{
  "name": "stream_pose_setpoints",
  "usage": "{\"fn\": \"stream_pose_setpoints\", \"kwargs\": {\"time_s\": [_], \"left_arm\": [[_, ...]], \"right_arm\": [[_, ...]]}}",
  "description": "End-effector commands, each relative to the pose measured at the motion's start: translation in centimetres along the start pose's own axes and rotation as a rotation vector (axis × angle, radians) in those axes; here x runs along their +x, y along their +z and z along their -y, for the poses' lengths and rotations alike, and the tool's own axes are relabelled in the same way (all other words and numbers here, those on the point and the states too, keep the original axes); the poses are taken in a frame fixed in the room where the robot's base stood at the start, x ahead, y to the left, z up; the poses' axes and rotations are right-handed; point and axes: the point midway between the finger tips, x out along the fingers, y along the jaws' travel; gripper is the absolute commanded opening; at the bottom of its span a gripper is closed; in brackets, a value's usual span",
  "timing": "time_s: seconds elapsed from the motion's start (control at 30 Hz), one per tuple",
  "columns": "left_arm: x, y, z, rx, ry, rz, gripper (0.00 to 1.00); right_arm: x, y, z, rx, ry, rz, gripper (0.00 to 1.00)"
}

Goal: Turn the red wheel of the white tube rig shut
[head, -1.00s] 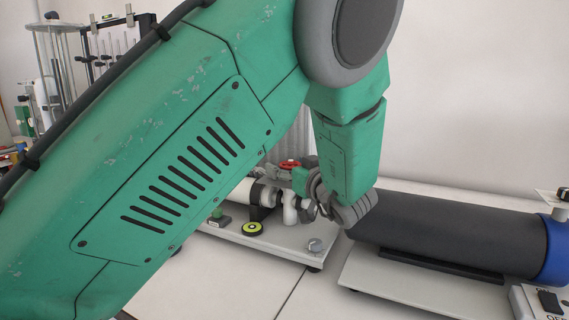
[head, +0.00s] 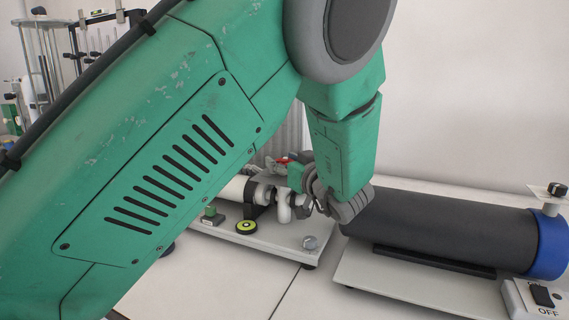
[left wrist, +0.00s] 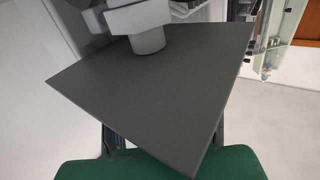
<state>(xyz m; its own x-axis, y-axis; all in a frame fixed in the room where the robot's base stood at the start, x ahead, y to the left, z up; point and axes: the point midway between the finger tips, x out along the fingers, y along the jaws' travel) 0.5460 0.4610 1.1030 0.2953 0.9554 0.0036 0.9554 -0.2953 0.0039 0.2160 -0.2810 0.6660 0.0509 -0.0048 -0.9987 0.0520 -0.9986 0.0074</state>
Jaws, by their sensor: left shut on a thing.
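The white tube rig (head: 233,188) stands on a pale board beyond my left forearm, which hides much of it. A small part of its red wheel (head: 282,160) shows above the fittings, beside my left gripper (head: 298,176). The gripper is shut on the red wheel; the contact itself is mostly hidden by the wrist and fingers. In the left wrist view a dark grey flat plate (left wrist: 150,90) fills the middle, with a pale round fitting above it; the wheel cannot be made out there. My right gripper is not in view.
A thick dark cylinder with a blue end cap (head: 551,243) lies on a board at the right, close to my wrist. A switch box (head: 535,299) is at the front right. Stands with rods (head: 40,60) are at the back left.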

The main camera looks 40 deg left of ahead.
Motion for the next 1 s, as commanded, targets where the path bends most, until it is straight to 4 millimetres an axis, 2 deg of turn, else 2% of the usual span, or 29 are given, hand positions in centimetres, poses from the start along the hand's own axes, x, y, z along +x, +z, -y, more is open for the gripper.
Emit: {"fn": "stream_pose_setpoints", "kwargs": {"time_s": [0.27,0.47,1.0], "left_arm": [[-0.5,0.5,0.1,0.007,0.024,0.010,0.14],[-0.6,0.7,0.2,0.011,0.108,0.014,0.14],[-0.7,0.9,0.3,0.006,0.584,0.020,0.14]], "right_arm": [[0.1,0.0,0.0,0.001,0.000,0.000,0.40],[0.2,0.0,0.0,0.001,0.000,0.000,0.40],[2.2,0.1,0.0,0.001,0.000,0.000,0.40]]}}
